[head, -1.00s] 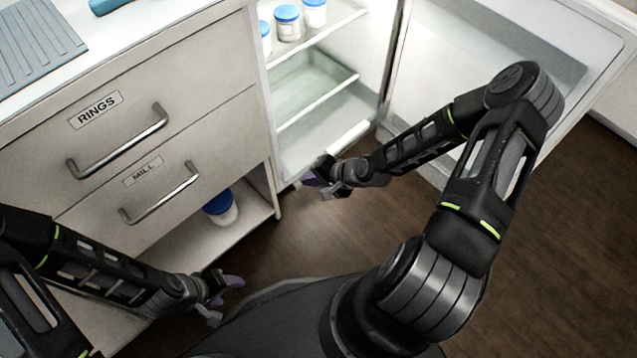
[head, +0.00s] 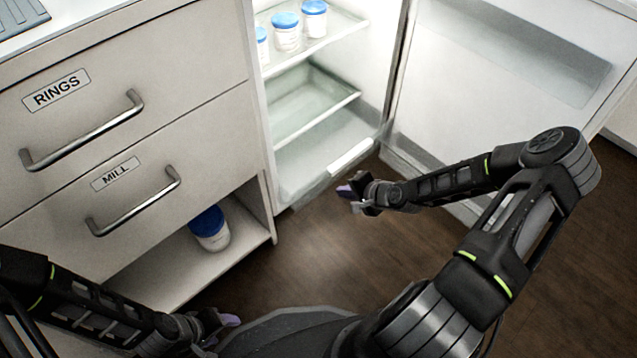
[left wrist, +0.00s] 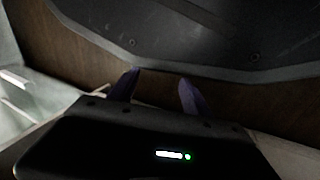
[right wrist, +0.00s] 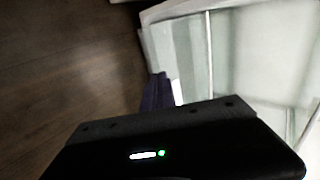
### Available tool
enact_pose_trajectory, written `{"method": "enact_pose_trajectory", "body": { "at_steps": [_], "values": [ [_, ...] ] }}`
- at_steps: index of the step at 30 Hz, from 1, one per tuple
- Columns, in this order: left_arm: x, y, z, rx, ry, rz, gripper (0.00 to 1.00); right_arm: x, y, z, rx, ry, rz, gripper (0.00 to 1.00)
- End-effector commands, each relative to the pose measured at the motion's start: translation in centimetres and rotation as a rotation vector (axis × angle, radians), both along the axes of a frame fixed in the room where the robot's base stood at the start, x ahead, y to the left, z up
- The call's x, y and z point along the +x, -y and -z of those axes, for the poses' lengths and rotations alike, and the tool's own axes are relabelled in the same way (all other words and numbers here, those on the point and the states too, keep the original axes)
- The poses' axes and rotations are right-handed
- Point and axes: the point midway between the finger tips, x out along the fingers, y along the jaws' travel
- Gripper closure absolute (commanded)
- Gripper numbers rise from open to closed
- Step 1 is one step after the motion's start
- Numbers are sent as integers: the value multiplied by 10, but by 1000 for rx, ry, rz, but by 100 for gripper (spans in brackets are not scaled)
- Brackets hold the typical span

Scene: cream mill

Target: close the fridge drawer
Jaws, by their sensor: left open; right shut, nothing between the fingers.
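The fridge drawer (head: 318,160) is a clear, pale bin low in the open fridge, with a white grip strip (head: 350,158) on its front. Its front lies about at the fridge's front edge; I cannot tell whether it is fully in. My right gripper (head: 347,193) is shut and empty, just in front of the drawer and apart from it in the head view. In the right wrist view its closed fingers (right wrist: 157,92) overlap the drawer's front edge. My left gripper (head: 222,326) is open and empty, low near my base; its spread fingers show in the left wrist view (left wrist: 158,88).
The fridge door (head: 490,90) stands wide open at the right. White jars with blue lids (head: 286,32) stand on the upper shelf. The cabinet at left has RINGS (head: 85,130) and MILL (head: 135,202) drawers, with a jar (head: 210,230) below. Dark floor is clear ahead.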

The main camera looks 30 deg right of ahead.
Motion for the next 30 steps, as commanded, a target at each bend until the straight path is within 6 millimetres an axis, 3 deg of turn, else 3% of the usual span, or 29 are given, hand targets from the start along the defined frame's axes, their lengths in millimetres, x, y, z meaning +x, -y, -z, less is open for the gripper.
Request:
{"method": "enact_pose_trajectory", "body": {
  "at_steps": [15, 21, 30],
  "values": [
    [8, -1, 48, -2, 11, -9, 43, 65, -21, 69, 0, 1, -3, 100],
    [10, -1, 57, -5, 13, -9, 43, 93, -28, 65, -2, 2, -2, 100],
    [10, -1, 59, -6, 13, -9, 43, 102, -31, 62, 0, -1, 1, 100]
  ]
}}
